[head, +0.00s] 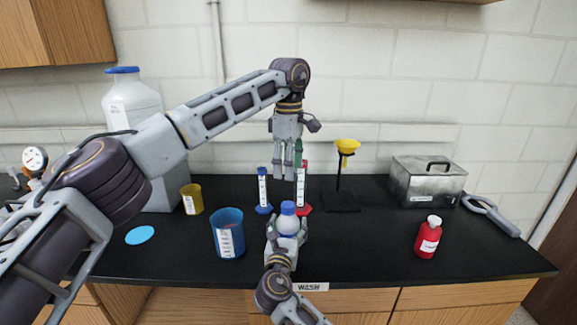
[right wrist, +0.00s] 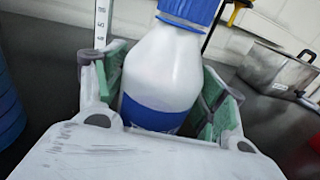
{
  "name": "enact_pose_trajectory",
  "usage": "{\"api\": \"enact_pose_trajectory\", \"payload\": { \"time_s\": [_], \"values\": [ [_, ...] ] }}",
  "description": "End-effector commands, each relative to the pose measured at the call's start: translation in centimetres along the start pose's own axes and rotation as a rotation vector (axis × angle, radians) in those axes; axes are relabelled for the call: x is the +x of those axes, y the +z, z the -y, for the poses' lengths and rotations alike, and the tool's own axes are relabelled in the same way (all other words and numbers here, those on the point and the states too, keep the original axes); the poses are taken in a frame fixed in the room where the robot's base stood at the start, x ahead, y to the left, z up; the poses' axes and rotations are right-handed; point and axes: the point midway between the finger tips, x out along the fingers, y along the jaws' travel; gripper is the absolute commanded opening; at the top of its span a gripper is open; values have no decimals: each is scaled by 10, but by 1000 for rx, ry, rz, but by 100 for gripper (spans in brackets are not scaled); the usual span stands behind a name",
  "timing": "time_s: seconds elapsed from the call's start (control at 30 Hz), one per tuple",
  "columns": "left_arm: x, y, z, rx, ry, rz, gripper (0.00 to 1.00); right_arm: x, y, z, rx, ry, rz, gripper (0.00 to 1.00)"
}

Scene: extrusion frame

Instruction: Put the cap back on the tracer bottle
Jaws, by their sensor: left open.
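A white bottle with a blue band (right wrist: 163,80) stands upright on the bench's front middle; it also shows in the head view (head: 288,223). I take it as the tracer bottle, though its label is not readable. A blue cap (right wrist: 190,8) sits on its neck; it also shows in the head view (head: 288,207). Whether the cap is screwed tight cannot be told. My right gripper (head: 287,232) is shut on the bottle's body, with green pads on either side. My left gripper (head: 283,176) points down, open and empty, above and behind the bottle.
A blue cup (head: 228,235) stands left of the bottle. Behind stand a blue-based cylinder (head: 263,188), a red-based cylinder (head: 302,188) and a yellow funnel (head: 347,147) on a stand. A red bottle (head: 428,238) and metal box (head: 427,182) are at right. The front right bench is mostly clear.

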Motion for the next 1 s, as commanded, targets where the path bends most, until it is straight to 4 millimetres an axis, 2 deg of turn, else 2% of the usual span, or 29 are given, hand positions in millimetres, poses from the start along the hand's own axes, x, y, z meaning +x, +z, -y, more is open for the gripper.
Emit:
{"api": "enact_pose_trajectory", "payload": {
  "time_s": [0.1, 0.57, 0.77, 1.0],
  "values": [
    [0, 0, 0, 0, 0, 0, 56, 0, 0, 0, 0, 0, 0, 86],
    [0, 0, 0, 0, 0, 0, 56, -4, 0, 0, 0, 0, 0, 86],
    [0, 0, 0, 0, 0, 0, 56, -18, 0, -1, 0, 2, 0, 86],
    [0, 0, 0, 0, 0, 0, 56, -51, -1, 0, -1, 2, -1, 86]
  ]
}}
